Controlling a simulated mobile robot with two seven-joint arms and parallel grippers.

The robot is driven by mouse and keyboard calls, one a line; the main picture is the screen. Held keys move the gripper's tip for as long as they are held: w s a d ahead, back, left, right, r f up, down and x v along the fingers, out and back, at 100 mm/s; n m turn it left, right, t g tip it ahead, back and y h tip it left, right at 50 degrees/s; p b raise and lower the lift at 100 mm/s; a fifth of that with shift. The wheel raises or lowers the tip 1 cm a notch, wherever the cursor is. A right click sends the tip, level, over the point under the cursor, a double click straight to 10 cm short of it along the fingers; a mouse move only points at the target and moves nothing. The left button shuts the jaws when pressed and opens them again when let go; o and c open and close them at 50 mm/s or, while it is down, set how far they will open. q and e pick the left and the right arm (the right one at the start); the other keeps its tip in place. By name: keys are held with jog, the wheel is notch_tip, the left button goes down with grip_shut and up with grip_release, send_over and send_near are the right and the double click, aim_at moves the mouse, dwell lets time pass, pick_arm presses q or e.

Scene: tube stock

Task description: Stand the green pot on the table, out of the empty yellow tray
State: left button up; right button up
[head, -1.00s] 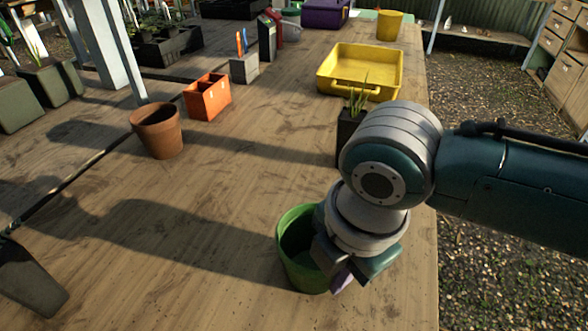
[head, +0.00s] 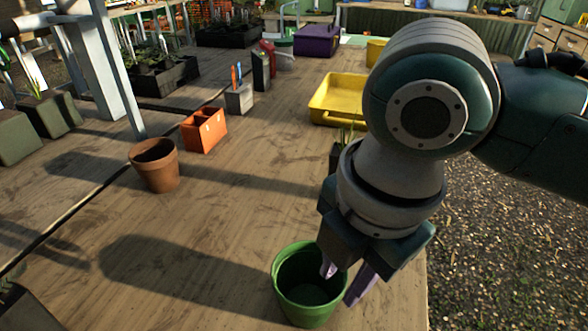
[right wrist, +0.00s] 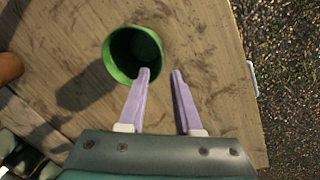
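The green pot (head: 310,285) stands upright on the wooden table (head: 210,250), near its right edge and well in front of the yellow tray. It also shows in the right wrist view (right wrist: 118,62). My right gripper (head: 346,280) is open above the pot's right side. In the right wrist view its purple fingers (right wrist: 160,74) are apart, one tip overlapping the pot's rim and the other beside the pot. Nothing is held between them. The yellow tray (head: 322,112) lies farther back; the part I see is empty, and my right arm hides the rest. My left gripper is not in view.
A terracotta pot (head: 155,168), an orange box (head: 204,131) and a grey holder (head: 239,100) stand to the left. A dark planter (head: 335,158) is partly hidden behind my right arm. The table left of the green pot is clear.

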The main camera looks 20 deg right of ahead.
jog(key=s+a+r+m+t+y, duration=0.1)
jog(key=s+a+r+m+y, duration=0.15)
jog(key=s+m, duration=0.6)
jog(key=s+d+m+t+h, duration=0.1)
jog(key=s+d+m+h, duration=0.2)
jog(key=d+m, duration=0.6)
jog(key=s+f+m, duration=0.1)
jog(key=m, duration=0.1)
jog(key=shift+s+m, duration=0.15)
jog(key=shift+m, duration=0.2)
notch_tip(320, 180, up, 45)
jog(key=p, duration=4.5)
